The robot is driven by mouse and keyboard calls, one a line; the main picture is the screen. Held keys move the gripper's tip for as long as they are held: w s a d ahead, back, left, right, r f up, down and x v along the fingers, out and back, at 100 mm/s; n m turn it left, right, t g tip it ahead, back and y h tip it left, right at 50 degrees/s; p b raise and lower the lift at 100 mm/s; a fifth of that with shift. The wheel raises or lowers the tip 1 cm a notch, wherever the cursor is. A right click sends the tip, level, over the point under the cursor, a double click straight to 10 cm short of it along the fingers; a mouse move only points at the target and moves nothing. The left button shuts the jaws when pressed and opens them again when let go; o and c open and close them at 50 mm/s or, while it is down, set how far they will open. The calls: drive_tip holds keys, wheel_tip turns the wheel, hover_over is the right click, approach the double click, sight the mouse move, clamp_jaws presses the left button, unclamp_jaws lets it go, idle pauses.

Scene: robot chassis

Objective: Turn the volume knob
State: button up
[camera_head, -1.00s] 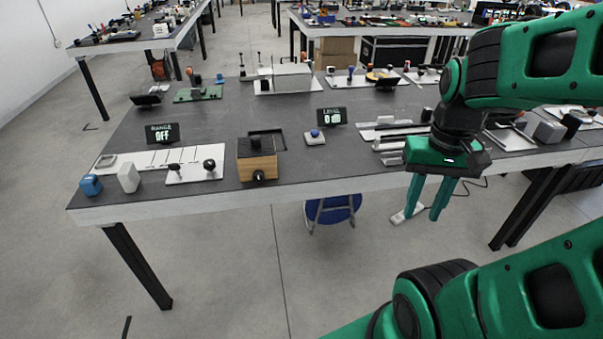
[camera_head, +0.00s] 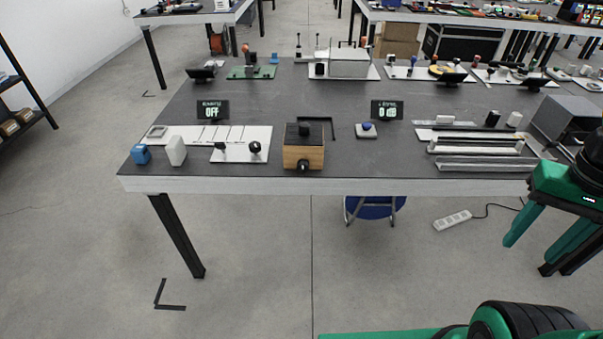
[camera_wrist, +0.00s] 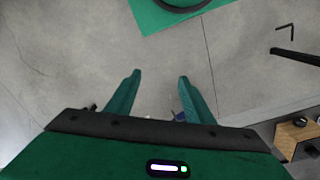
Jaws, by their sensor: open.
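No "volume" label is readable. A black round knob (camera_head: 303,167) is on the front face of a wooden box (camera_head: 290,156), near the front edge of the dark-topped table (camera_head: 240,110). The box has a black top. My gripper (camera_head: 529,252) is at the right, in front of and below the table edge, well apart from the box. Its green fingers are spread and empty. The wrist view shows the open fingers (camera_wrist: 160,76) over the floor. The wooden box (camera_wrist: 290,142) shows there at the right edge, with dark round parts on it.
A blue button (camera_head: 367,127) and a small display (camera_head: 387,110) stand right of the box. Left are an "OFF" display (camera_head: 212,109) and a white plate (camera_head: 240,152) with two black knobs. Metal rails (camera_head: 478,146) lie at right. A blue stool (camera_head: 375,207) is under the table.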

drive_tip(key=w+a+f+n+t+h, duration=0.15)
drive_tip(key=w+f+n+h, duration=0.25)
drive_tip(key=w+f+n, duration=0.4)
drive_tip(key=w+a+f+n+g+h, duration=0.1)
drive_tip(key=w+a+f+n+h, duration=0.15)
drive_tip(key=w+n+h, duration=0.55)
drive_tip(key=n+t+y, duration=1.1)
drive_tip(key=n+t, duration=0.7)
drive_tip(key=n, duration=1)
approach(303, 169)
drive_tip(key=w, duration=0.8)
drive_tip(key=shift+w+d+r, duration=0.1)
drive_tip(key=shift+w+d, duration=0.05)
drive_tip(key=shift+w, duration=0.05)
